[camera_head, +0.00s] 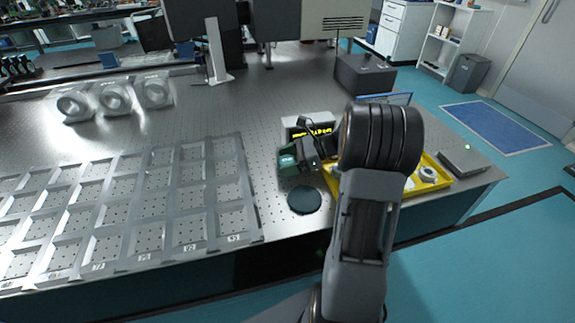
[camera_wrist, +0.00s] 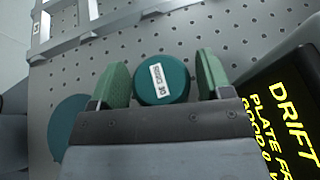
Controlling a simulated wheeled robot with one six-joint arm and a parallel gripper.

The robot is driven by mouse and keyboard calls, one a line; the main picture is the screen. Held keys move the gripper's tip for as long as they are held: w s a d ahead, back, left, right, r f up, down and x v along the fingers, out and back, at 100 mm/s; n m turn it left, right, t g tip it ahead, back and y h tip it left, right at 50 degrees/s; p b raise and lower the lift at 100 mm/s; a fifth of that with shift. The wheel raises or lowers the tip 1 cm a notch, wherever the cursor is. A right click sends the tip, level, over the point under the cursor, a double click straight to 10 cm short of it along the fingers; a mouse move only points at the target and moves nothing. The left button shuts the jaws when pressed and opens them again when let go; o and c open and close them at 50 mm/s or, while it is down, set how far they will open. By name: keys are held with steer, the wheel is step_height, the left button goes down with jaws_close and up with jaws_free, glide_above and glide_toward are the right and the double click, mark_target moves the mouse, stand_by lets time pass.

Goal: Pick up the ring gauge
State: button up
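A white ring-shaped piece (camera_head: 428,174), which looks like a ring gauge, lies in the yellow tray (camera_head: 445,178) to the right of my arm. My gripper (camera_head: 297,160) is low over the table, left of the tray. In the wrist view its two green fingers (camera_wrist: 162,80) stand apart, open. A round teal piece with a white label (camera_wrist: 163,80) lies between them, with a narrow gap at the right finger; I cannot tell if it has a hole. A flat dark teal disc (camera_head: 304,199) lies on the table in front of my gripper and shows in the wrist view (camera_wrist: 68,125).
A display box with yellow text (camera_head: 306,122) stands close behind my gripper, and on the right in the wrist view (camera_wrist: 285,120). A compartmented grey rack (camera_head: 243,195) fills the left front. Several white ring-faced units (camera_head: 115,98) stand behind it. A dark box (camera_head: 364,75) sits at the back right.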

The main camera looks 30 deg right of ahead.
steer(key=c, duration=0.7)
steer(key=shift+c, duration=0.7)
steer(key=shift+r, duration=0.1)
